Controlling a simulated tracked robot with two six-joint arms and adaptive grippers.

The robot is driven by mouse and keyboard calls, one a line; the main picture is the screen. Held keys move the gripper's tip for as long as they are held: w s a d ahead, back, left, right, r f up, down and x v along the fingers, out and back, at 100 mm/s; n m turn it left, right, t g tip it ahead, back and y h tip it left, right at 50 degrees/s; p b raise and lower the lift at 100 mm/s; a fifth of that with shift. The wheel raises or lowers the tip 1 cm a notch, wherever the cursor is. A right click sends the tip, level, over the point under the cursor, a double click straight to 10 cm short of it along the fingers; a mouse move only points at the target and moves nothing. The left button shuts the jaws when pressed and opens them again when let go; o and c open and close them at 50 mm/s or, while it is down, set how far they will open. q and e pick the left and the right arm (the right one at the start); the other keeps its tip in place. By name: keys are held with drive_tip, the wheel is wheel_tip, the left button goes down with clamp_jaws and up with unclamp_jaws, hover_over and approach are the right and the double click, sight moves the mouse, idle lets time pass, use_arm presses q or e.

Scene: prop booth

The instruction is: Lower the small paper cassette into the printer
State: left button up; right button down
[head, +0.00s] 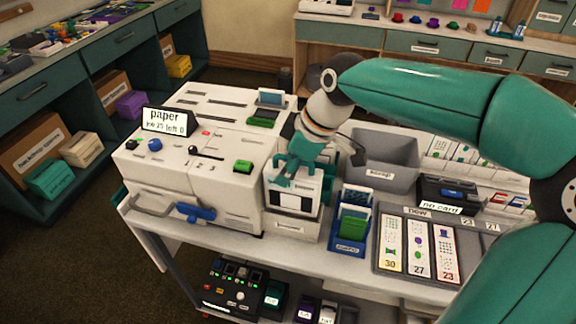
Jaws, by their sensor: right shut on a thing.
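The printer (225,165) is a large white machine on the cart's left half, with knobs, a green button and a blue handle (195,212) on its front. A sign on it (165,121) reads "paper" and "left 0". My right gripper (287,180) points down at the printer's right end. It is shut on a white block with dark panels (291,201), which looks like the small paper cassette. The fingers hide part of its top. The block is upright above a white labelled base; I cannot tell whether they touch. My left gripper is not in view.
A grey scrap bin (385,165) stands behind the gripper. A blue holder with green cards (352,222) is close on the right, then a grey tray (380,262) of numbered cards. A dark box reading "no card" (450,195) is farther right. My right arm spans the right side.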

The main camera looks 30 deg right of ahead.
sight(289, 189)
drive_tip(key=shift+f+b, duration=2.7)
drive_tip(key=shift+f, duration=0.6)
drive_tip(key=shift+w+f, duration=0.1)
drive_tip(key=c, duration=0.6)
unclamp_jaws()
drive_tip(key=v, duration=1.2)
